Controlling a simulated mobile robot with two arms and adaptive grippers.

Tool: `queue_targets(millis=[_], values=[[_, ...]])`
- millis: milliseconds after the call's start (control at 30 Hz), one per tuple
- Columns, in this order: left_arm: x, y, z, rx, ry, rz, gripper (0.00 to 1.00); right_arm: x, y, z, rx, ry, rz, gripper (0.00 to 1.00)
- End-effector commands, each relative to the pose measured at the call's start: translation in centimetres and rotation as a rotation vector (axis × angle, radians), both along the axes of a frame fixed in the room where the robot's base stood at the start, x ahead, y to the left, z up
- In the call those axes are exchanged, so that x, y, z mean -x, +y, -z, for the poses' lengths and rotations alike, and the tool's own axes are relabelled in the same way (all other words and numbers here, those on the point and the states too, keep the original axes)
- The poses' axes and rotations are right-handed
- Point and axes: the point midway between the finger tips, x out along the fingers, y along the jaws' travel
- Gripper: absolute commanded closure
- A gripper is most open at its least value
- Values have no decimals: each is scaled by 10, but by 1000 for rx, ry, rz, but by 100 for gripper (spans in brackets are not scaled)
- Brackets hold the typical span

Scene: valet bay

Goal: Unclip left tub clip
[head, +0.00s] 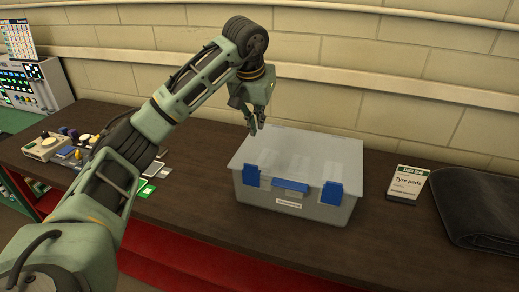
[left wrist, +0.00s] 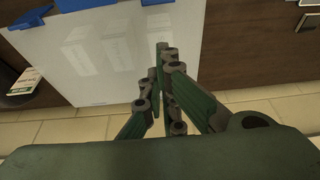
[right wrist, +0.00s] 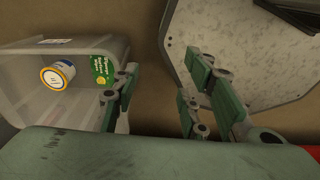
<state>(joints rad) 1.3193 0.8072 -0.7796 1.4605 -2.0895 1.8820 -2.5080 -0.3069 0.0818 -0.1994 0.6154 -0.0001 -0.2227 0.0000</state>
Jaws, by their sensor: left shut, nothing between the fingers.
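A translucent grey tub (head: 290,214) with a flat pale lid (head: 292,150) stands on the dark bench. Its left blue clip (head: 251,175) and right blue clip (head: 332,194) sit at the front edge, with a blue handle (head: 290,186) between them. My left gripper (head: 253,130) is shut and empty at the lid's back left corner, apart from the left clip. In the left wrist view, its fingers (left wrist: 161,48) are together beside the lid (left wrist: 85,60); blue parts show at the top edge. My right gripper (right wrist: 157,75) is open and empty, away from this tub.
A Tyre pads box (head: 405,184) and a dark folded cloth (head: 478,208) lie right of the tub. Cards and small parts (head: 148,190) lie left. In the right wrist view, a clear bin (right wrist: 50,95) holds a can (right wrist: 58,76) and green packet (right wrist: 103,70); a speckled grey panel (right wrist: 235,40) stands opposite.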

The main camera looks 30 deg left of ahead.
Motion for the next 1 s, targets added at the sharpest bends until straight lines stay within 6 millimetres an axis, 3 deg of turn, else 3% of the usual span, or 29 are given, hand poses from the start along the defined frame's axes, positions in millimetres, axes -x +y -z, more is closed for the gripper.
queue_targets(millis=[267,700,1000], values=[[-4,0,11,3,2,1,100,-3,4,-5,-4,-4,0,60],[-32,5,95,5,6,1,100,-11,5,-38,-7,-18,-1,60],[1,-2,94,4,0,2,100,-11,5,-56,-7,-17,0,60]])
